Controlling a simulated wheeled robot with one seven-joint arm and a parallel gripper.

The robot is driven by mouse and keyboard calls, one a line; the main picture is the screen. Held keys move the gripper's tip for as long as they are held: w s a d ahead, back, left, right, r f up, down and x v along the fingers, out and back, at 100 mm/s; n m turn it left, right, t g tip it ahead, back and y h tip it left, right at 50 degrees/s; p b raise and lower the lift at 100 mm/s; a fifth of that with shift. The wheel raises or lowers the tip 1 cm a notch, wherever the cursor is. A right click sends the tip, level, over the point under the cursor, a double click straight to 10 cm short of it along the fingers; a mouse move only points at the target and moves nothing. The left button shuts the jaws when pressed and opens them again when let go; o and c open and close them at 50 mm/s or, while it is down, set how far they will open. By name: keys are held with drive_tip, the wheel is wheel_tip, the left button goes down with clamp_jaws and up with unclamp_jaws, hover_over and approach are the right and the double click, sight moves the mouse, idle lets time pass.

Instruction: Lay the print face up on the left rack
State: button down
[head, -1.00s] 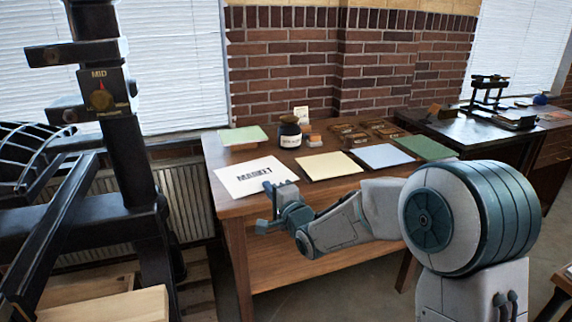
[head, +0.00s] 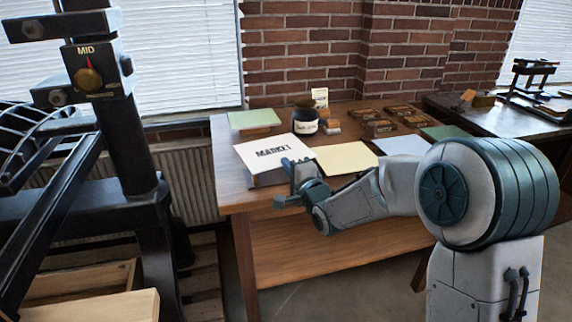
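The print is a white sheet with the black word "MARKET" (head: 268,148), face up, at the left front of the wooden table. It is raised a little, with a dark gap below its front edge. My gripper (head: 291,172) is at the print's near right edge and appears shut on it, though the fingertips are partly hidden by the sheet and the hand. I cannot pick out a thing that is clearly the left rack.
A black press (head: 130,150) with a "MID" dial stands at left, near wooden slatted frames (head: 80,280). On the table (head: 330,262) are a green sheet (head: 253,119), a dark jar (head: 305,121), a yellow sheet (head: 345,158), a blue sheet (head: 402,145) and several small wooden blocks (head: 380,127).

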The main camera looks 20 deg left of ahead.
drive_tip(key=shift+f+b, duration=1.7)
drive_tip(key=shift+f, duration=1)
drive_tip(key=c, duration=1.5)
unclamp_jaws()
drive_tip(key=shift+o, duration=0.2)
drive_tip(key=shift+s, duration=0.1)
drive_tip(key=shift+b+v, duration=0.35)
drive_tip(key=shift+v, duration=2.55)
drive_tip(key=shift+r, duration=0.1)
